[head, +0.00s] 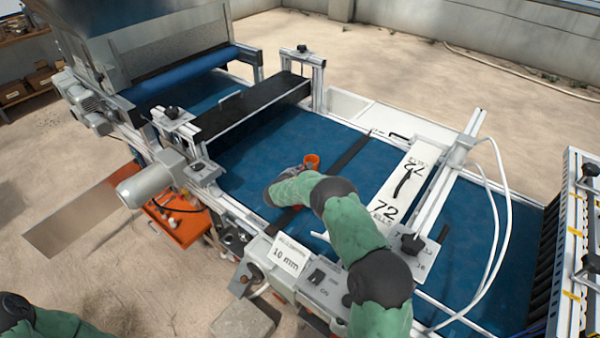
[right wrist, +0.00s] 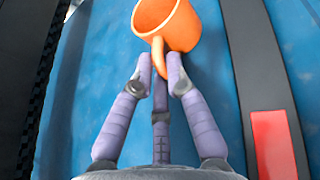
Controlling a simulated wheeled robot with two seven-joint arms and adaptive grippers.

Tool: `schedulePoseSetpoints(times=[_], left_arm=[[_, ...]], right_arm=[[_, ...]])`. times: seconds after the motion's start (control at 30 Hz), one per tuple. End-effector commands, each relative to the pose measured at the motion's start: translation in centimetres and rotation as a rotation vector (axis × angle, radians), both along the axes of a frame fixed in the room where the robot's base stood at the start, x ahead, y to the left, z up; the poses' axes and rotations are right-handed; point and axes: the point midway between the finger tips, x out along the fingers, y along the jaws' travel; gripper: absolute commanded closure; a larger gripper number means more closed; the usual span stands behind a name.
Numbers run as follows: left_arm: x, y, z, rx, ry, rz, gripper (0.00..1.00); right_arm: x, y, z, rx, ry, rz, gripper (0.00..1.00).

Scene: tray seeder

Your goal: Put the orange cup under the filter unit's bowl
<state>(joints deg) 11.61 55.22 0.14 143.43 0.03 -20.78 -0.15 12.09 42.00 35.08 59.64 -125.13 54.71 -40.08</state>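The orange cup (head: 312,161) is over the blue belt, just beyond my right gripper (head: 297,172). In the right wrist view the cup (right wrist: 178,25) shows its open mouth, with its handle pointing back at me. The right gripper's fingers (right wrist: 159,75) are drawn close together on both sides of the handle and appear shut on it. I cannot tell whether the cup touches the belt. Of my left arm only a green part shows at the lower left corner; its gripper is out of view. I cannot clearly make out the filter unit or its bowl.
The blue belt (head: 250,160) runs across the machine. A black cover (head: 250,108) bridges it, and a white plate marked 72 (head: 405,185) lies to the right. An orange box (head: 180,225) and a grey motor (head: 145,185) are at the near left. White hoses (head: 497,215) loop at the right.

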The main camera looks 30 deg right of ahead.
Motion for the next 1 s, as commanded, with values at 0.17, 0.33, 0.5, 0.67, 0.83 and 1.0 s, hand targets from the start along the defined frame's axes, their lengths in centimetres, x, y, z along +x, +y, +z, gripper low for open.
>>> schedulePoseSetpoints(times=[0.17,0.33,0.5,0.67,0.83,1.0], left_arm=[[0.0,0.0,0.0,0.0,0.0,0.0,0.6],[0.0,0.0,0.0,0.0,0.0,0.0,0.6],[0.0,0.0,0.4,0.0,0.0,0.0,0.6],[0.0,0.0,0.9,0.0,0.0,0.0,0.6],[0.0,0.0,1.6,0.0,0.0,0.0,0.6],[0.0,0.0,2.2,0.0,0.0,0.0,0.6]], right_arm=[[0.0,0.0,0.0,0.001,0.001,0.0,0.61],[0.0,0.0,0.0,0.001,0.001,0.0,0.61],[0.0,0.0,0.3,0.001,0.001,0.0,0.61],[-1.2,1.6,1.2,0.001,0.001,0.002,0.61],[-3.2,4.2,2.6,0.0,0.002,0.005,0.61],[-5.1,6.5,3.8,0.001,0.0,0.003,0.61]])
